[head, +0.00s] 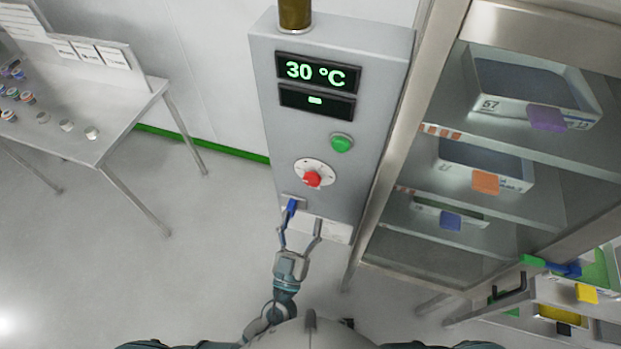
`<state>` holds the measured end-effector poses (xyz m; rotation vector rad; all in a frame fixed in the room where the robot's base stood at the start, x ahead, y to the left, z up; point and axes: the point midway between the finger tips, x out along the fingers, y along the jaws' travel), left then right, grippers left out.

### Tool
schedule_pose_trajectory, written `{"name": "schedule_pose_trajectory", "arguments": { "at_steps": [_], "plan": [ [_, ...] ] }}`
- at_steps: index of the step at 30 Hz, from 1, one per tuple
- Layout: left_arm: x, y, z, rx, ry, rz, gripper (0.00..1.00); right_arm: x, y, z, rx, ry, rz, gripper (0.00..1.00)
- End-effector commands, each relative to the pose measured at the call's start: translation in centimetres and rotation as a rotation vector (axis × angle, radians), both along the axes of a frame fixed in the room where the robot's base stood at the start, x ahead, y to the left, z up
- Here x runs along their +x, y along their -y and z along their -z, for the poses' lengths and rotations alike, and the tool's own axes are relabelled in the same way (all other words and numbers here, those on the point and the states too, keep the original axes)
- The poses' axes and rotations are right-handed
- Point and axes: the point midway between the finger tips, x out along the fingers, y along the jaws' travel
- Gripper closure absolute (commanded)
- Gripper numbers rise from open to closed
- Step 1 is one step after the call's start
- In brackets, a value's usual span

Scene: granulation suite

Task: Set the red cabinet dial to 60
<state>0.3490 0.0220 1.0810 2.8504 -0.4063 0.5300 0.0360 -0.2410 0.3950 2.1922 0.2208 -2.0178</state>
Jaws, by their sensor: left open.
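The red dial (312,179) sits on a round white scale plate on the front of the grey cabinet (390,120). The markings on the scale are too small to read. The upper display (318,72) reads 30 °C in green. The lower display (316,101) shows only a short green bar. My left gripper (300,232) is open and empty, its two fingers pointing up toward the cabinet just below the dial and apart from it. My right gripper is not in view.
A green button (341,143) sits above the dial. A blue lever (291,208) is below it, close to my left finger. A glass-fronted shelf unit (400,155) with bins stands right. A bench (120,115) with small items stands left. Floor between is clear.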

Motion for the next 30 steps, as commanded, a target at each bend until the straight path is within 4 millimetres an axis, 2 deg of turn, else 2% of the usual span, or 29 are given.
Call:
{"name": "schedule_pose_trajectory", "arguments": {
  "at_steps": [1,2,6,12,18,26,30],
  "plan": [
    [0.7,0.2,-0.8,-0.001,0.002,0.000,0.30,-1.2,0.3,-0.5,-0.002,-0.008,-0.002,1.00],
    [1.3,0.3,-1.1,0.000,0.003,-0.002,0.30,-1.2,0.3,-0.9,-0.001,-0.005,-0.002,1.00],
    [4.3,1.1,-2.5,0.000,0.002,-0.002,0.30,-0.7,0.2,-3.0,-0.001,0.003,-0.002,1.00],
    [7.2,1.8,-3.4,0.000,0.001,-0.001,0.30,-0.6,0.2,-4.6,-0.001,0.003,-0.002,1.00],
    [8.4,2.1,-3.6,0.000,-0.001,0.000,0.30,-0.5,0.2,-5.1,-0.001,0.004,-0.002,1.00],
    [8.5,2.1,-3.5,0.000,-0.001,0.000,0.30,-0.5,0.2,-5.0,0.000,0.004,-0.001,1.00],
    [8.5,2.1,-3.5,0.000,-0.001,0.000,0.65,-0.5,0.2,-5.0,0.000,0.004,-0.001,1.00]
  ]
}}
